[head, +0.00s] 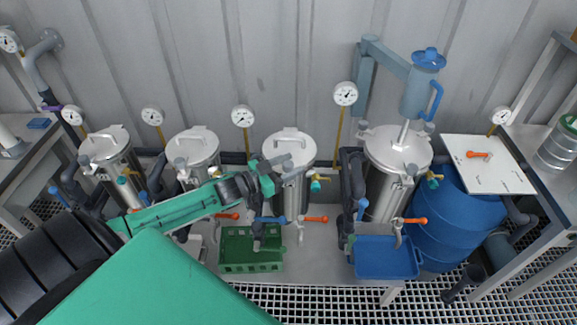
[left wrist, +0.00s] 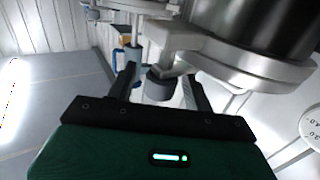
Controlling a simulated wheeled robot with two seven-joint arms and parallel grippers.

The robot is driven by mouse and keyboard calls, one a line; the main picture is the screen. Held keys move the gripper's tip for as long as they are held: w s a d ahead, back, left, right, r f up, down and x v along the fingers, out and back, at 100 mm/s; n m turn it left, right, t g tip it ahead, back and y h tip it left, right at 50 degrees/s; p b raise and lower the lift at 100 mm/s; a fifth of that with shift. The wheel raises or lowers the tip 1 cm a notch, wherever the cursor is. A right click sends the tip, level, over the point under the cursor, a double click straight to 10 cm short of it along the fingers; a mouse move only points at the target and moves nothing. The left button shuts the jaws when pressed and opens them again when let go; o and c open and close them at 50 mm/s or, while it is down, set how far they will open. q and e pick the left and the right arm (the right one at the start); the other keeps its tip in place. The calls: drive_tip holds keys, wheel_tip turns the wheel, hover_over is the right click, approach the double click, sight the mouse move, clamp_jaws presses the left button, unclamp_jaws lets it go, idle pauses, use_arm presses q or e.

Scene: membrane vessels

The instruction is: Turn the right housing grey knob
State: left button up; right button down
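Several steel housings stand in a row in the head view. The rightmost housing (head: 388,185) has a grey knob (head: 366,153) at the upper left of its rim. My left gripper (head: 284,166) is at the upper front of the neighbouring housing (head: 295,195), whose lid it partly covers. In the left wrist view the open gripper fingers (left wrist: 161,88) stand on either side of a dark grey knob (left wrist: 160,84) below a steel rim (left wrist: 250,65). Gaps show between the knob and both fingers. My right gripper is not in view.
A green crate (head: 235,262) and a blue tray (head: 385,272) sit low in front of the housings. A blue barrel (head: 455,225) stands at the right. Pressure gauges (head: 345,94) on thin yellow stems and orange-handled valves (head: 316,219) surround the housings.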

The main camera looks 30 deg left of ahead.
use_arm(q)
drive_tip(key=shift+s+a+f, duration=0.15)
drive_tip(key=shift+s+a, duration=0.1)
drive_tip(key=shift+s, duration=0.2)
drive_tip(key=b+v, duration=0.2)
drive_tip(key=v, duration=1)
drive_tip(key=shift+s, duration=0.4)
drive_tip(key=shift+a, duration=0.15)
